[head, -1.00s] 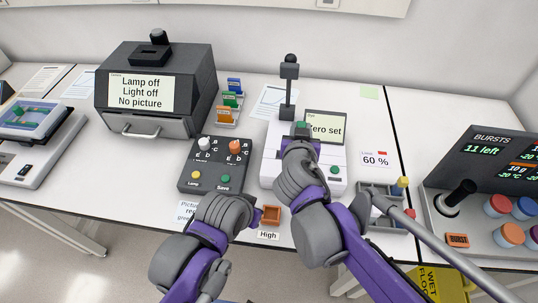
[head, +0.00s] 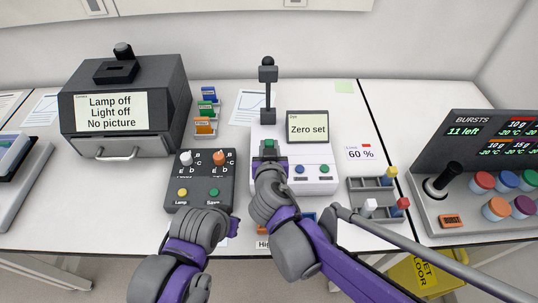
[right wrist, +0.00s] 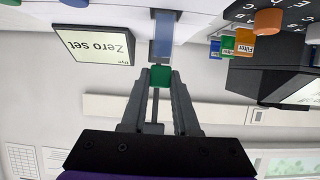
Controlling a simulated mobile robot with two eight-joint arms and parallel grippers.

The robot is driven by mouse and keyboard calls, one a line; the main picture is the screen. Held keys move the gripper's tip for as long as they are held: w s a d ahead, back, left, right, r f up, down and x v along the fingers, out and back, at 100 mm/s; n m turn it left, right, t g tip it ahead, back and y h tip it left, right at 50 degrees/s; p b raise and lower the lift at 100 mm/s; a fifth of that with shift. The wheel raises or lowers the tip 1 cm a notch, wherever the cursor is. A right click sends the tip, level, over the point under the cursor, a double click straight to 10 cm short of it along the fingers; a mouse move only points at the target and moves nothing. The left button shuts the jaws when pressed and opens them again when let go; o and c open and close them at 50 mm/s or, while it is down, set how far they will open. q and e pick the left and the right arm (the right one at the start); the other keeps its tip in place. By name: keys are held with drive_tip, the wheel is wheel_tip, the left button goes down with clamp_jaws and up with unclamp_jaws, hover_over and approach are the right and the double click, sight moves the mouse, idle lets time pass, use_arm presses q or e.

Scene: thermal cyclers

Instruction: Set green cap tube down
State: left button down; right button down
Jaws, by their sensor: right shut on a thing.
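My right gripper (head: 268,152) is over the white instrument (head: 315,178), just in front of its dark post. It is shut on the green cap (right wrist: 160,76) of the tube, which shows between the fingertips in the right wrist view. A bluish, see-through part (right wrist: 163,38) lies beyond the cap, toward the instrument; it looks like the tube's body. I cannot tell whether the tube's lower end touches the instrument. The "Zero set" display (head: 307,127) stands right of the gripper. My left arm comes in at the lower left; its fingertips are not discernible.
A grey rack (head: 372,184) with yellow, white and red caps stands right of the instrument. A dark control box (head: 200,198) with knobs is to its left. Coloured filters (head: 205,127) stand behind that box. The bursts console (head: 480,215) is at the far right.

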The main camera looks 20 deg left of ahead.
use_arm(q)
drive_tip(key=shift+s+f, duration=0.15)
drive_tip(key=shift+f, duration=0.25)
use_arm(e)
drive_tip(key=shift+f, duration=1.6)
use_arm(q)
drive_tip(key=shift+f+b, duration=0.15)
drive_tip(key=shift+b, duration=0.15)
use_arm(e)
drive_tip(key=shift+w+f, duration=0.1)
drive_tip(key=shift+f, duration=0.05)
drive_tip(key=c, duration=0.7)
unclamp_jaws()
drive_tip(key=shift+o, duration=0.2)
use_arm(q)
drive_tip(key=shift+r, duration=0.2)
use_arm(e)
drive_tip(key=shift+r, duration=0.3)
use_arm(q)
drive_tip(key=shift+w+r+p, duration=0.35)
drive_tip(key=shift+r+p, duration=0.3)
drive_tip(key=shift+r, duration=0.1)
use_arm(e)
drive_tip(key=v, duration=1.2)
drive_tip(key=shift+f, duration=0.1)
